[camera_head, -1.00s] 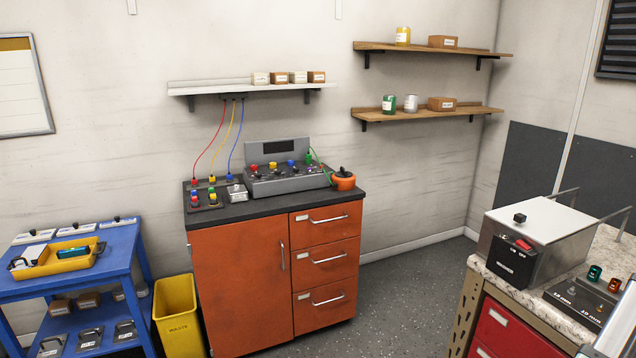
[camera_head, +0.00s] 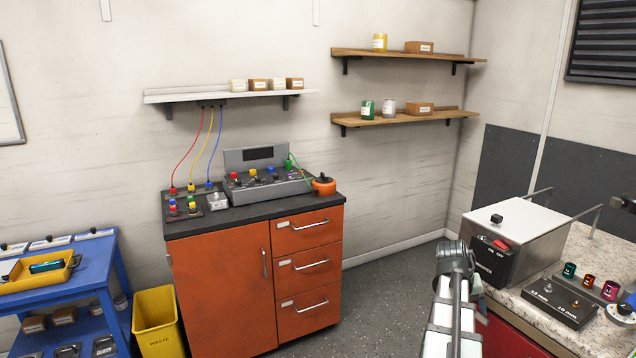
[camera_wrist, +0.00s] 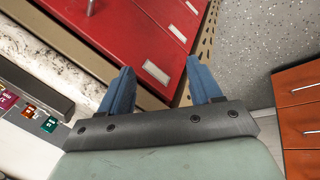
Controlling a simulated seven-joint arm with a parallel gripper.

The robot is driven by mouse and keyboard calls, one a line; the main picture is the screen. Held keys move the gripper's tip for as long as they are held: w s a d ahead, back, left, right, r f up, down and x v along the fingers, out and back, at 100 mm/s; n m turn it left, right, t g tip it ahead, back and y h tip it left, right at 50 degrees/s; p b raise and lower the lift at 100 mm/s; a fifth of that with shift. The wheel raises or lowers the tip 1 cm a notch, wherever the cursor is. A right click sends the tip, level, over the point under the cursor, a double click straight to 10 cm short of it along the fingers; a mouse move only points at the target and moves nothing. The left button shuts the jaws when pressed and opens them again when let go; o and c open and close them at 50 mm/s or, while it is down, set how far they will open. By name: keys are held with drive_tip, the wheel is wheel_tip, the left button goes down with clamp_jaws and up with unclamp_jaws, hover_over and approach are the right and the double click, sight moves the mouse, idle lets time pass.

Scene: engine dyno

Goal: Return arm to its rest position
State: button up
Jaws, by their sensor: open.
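My gripper (camera_wrist: 160,82) shows in the wrist view with its two blue fingers spread apart and nothing between them. It points down past the red drawer unit (camera_wrist: 145,45), whose front lies behind the fingers. In the head view, part of my grey and white arm (camera_head: 453,305) rises at the lower right, in front of the counter. I cannot make out the gripper's fingers in the head view.
The speckled counter (camera_head: 595,243) at the right carries a metal box (camera_head: 515,240) and a dark tray (camera_head: 555,303) with coloured pieces nearby. An orange cabinet (camera_head: 220,285), yellow bin (camera_head: 157,320) and blue cart (camera_head: 85,262) stand left. Open floor (camera_head: 385,290) lies between cabinet and counter.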

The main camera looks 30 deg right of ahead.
drive_tip(key=w+a+f+n+g+y, duration=0.1)
drive_tip(key=w+a+f+n+y, duration=0.15)
drive_tip(key=a+f, duration=1.2)
drive_tip(key=w+a+f+n+y, duration=0.1)
drive_tip(key=w+a+f+n, duration=0.15)
drive_tip(key=a+f, duration=1.2)
drive_tip(key=s+a+f+n+g+y, duration=0.1)
drive_tip(key=s+a+f, duration=0.3)
drive_tip(key=a+f, duration=0.3)
drive_tip(key=s+a+f+n+g, duration=0.1)
drive_tip(key=s+a+f, duration=0.3)
drive_tip(key=a+f, duration=0.25)
drive_tip(key=s+a+f+g, duration=0.1)
drive_tip(key=s+a+f, duration=0.2)
drive_tip(key=s, duration=0.4)
drive_tip(key=s+a+f+n+g, duration=0.1)
drive_tip(key=s+a+f, duration=0.2)
drive_tip(key=s+a, duration=0.3)
drive_tip(key=shift+s+a+f, duration=0.15)
drive_tip(key=shift+s+a, duration=0.05)
drive_tip(key=shift+s, duration=0.4)
